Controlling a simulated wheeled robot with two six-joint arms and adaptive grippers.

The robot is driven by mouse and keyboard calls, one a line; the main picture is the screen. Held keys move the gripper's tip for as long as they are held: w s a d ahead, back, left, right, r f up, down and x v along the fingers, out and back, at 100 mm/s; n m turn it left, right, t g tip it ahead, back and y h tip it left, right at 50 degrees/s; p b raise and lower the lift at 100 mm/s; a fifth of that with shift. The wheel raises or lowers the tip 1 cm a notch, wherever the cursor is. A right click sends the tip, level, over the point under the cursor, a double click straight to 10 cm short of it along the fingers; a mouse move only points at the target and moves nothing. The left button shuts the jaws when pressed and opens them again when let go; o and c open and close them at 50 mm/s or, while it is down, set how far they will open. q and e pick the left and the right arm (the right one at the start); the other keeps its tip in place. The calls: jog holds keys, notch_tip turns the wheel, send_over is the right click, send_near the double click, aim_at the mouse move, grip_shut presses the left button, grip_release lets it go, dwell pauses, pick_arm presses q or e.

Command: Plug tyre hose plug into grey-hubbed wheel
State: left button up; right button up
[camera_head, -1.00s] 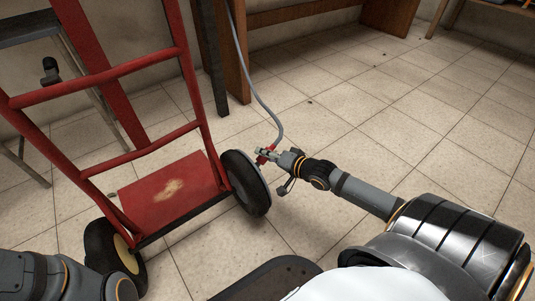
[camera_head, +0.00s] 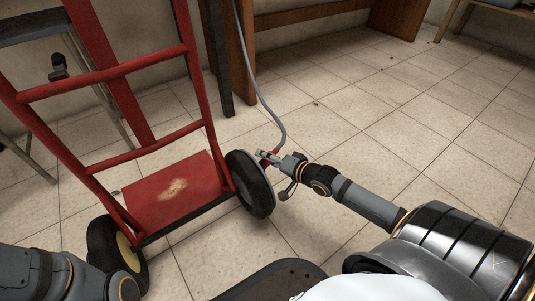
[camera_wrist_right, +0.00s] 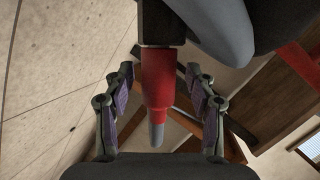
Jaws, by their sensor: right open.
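The grey-hubbed wheel (camera_head: 250,185) is the right wheel of a red hand truck; its black tyre shows edge-on, with a grey rim on the right side. The red tyre hose plug (camera_head: 274,153) is beside that wheel's upper right, and a grey hose rises from it. My right gripper (camera_head: 266,156) is open at the plug. In the right wrist view the red plug (camera_wrist_right: 158,78) lies between the spread fingers, with gaps on both sides. Its black end reaches toward the grey hub (camera_wrist_right: 222,25); I cannot tell whether it is seated. My left gripper is out of view.
The red hand truck (camera_head: 170,190) fills the left, with a yellow-hubbed wheel (camera_head: 121,252) at front left. The grey hose (camera_head: 262,95) runs up beside a wooden post (camera_head: 243,50). The tiled floor on the right (camera_head: 430,130) is clear.

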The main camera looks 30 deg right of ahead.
jog(key=shift+d+r+p, duration=0.3)
jog(key=shift+p, duration=0.05)
jog(key=shift+w+d+r+p, duration=0.1)
jog(key=shift+d+r+p, duration=0.9)
jog(key=shift+d+p, duration=0.15)
jog(key=shift+d+f+b, duration=0.25)
jog(key=shift+f+b, duration=0.15)
jog(key=shift+b, duration=0.3)
jog(key=d+r+p, duration=0.5)
notch_tip(320, 180, up, 29)
jog(key=n+h+p, duration=0.2)
jog(key=n+p, duration=0.1)
jog(key=p, duration=1.8)
send_over(276, 149)
jog(key=a, duration=1.1)
jog(key=shift+s+d, duration=0.25)
jog(key=shift+s, duration=0.1)
